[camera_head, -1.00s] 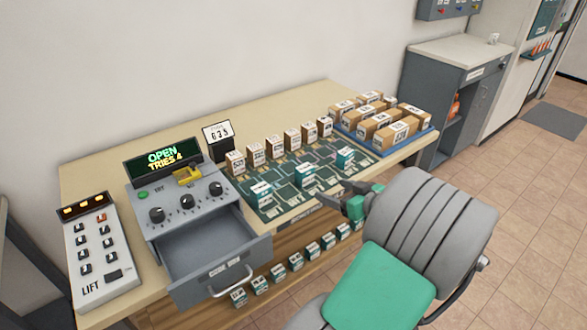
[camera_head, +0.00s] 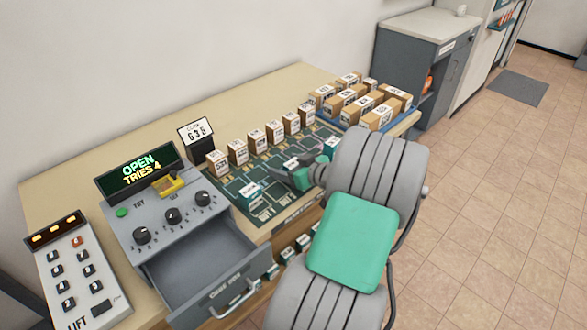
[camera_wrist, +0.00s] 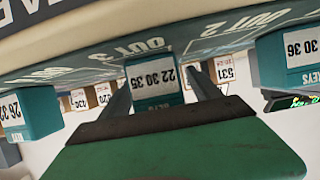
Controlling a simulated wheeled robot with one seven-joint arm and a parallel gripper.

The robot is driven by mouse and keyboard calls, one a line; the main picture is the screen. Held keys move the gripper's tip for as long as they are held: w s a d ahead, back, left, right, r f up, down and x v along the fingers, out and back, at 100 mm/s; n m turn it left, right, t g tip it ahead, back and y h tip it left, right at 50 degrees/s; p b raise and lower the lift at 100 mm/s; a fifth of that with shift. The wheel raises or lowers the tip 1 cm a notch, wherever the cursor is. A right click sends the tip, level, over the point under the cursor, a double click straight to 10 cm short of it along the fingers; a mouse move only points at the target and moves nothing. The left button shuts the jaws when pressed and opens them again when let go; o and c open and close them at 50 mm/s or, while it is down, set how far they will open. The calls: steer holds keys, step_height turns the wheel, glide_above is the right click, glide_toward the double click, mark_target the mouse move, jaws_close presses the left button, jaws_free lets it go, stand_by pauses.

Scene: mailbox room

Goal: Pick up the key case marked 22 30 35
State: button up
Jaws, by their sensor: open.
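The key case marked 22 30 35 (camera_wrist: 154,80) is a teal block with a white label. It appears upside down in the middle of the wrist view, under the "OUT 3" marking. My gripper (camera_wrist: 160,92) is open, with one finger on each side of the case. I cannot tell whether the fingers touch it. In the head view my gripper (camera_head: 288,178) is at the middle teal case (camera_head: 291,164) on the green board, partly hiding it. Other teal cases stand on both sides: one marked 30 36 (camera_wrist: 300,52) and one marked 26 32 (camera_wrist: 30,112).
A row of brown boxes (camera_head: 256,140) stands behind the board (camera_head: 270,212). A blue tray (camera_head: 408,114) of larger boxes is at the far end. The dial box (camera_head: 165,215) shows "OPEN TRIES 4"; its drawer (camera_head: 205,275) is pulled out. A lift panel (camera_head: 75,275) stands left.

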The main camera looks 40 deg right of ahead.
steer(key=c, duration=1.5)
